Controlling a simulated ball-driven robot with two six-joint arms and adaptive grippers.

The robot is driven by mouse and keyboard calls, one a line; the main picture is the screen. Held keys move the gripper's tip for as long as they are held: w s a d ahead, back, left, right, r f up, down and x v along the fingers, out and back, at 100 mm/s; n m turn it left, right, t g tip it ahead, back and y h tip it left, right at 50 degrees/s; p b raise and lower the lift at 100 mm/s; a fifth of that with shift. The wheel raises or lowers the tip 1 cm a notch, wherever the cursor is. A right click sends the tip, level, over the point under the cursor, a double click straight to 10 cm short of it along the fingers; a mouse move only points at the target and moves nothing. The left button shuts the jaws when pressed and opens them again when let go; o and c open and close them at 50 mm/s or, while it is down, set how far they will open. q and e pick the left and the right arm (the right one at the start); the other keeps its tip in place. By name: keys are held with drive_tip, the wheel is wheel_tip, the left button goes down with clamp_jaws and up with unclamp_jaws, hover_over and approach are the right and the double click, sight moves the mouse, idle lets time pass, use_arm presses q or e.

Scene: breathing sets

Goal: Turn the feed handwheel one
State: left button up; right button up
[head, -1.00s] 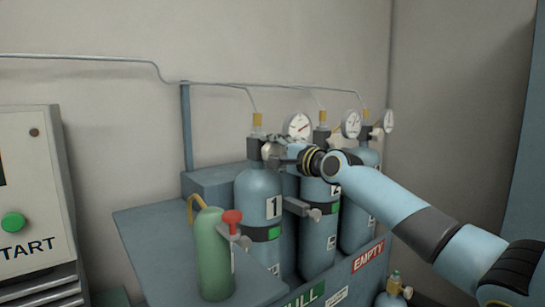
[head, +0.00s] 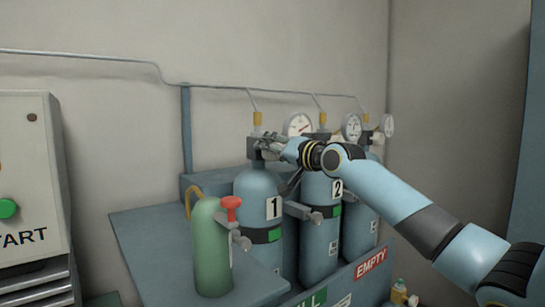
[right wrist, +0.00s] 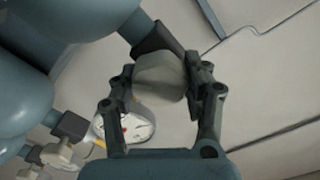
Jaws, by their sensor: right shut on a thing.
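Cylinder 1 (head: 258,205) is a blue bottle with a "1" label, standing upright in the rack. Its feed handwheel (right wrist: 158,76) is a pale grey knob on the dark valve block (head: 253,147) at the top. My right gripper (head: 270,148) reaches in from the right at that valve. In the right wrist view its two fingers (right wrist: 160,80) are on either side of the handwheel and shut on it. In the head view the fingers mostly hide the handwheel. My left gripper is not in view.
Cylinder 2 (head: 320,225) stands just right, under my right forearm. Round gauges (head: 300,125) sit behind the valves, with thin pipes above. A green bottle (head: 212,250) with a red top stands in front on the left. A START box (head: 25,180) is at far left.

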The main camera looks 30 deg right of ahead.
drive_tip(key=n, duration=0.1)
drive_tip(key=n+b, duration=0.1)
drive_tip(key=n, duration=0.1)
drive_tip(key=shift+f+n+b, duration=0.25)
drive_tip(key=shift+n+b, duration=0.1)
drive_tip(key=shift+n, duration=0.05)
drive_tip(key=n+b, duration=0.1)
drive_tip(key=n, duration=0.2)
drive_tip(key=shift+a+n+b, duration=0.15)
drive_tip(key=shift+n+b, duration=0.15)
drive_tip(key=n+b, duration=0.1)
drive_tip(key=n, duration=0.2)
drive_tip(key=shift+n, duration=0.4)
drive_tip(key=n+b, duration=0.1)
drive_tip(key=n, duration=0.2)
drive_tip(key=shift+a, duration=0.15)
drive_tip(key=n+b, duration=0.1)
drive_tip(key=n, duration=0.3)
drive_tip(key=shift+f+b, duration=0.1)
drive_tip(key=shift+b, duration=0.2)
drive_tip(key=n+b, duration=0.1)
drive_tip(key=n, duration=0.2)
drive_tip(key=shift+n, duration=0.4)
drive_tip(key=n+b, duration=0.1)
drive_tip(key=n, duration=0.3)
drive_tip(key=shift+a+f, duration=0.1)
drive_tip(key=shift+f, duration=0.05)
drive_tip(key=shift+n+b, duration=0.3)
drive_tip(key=shift+n, duration=1.3)
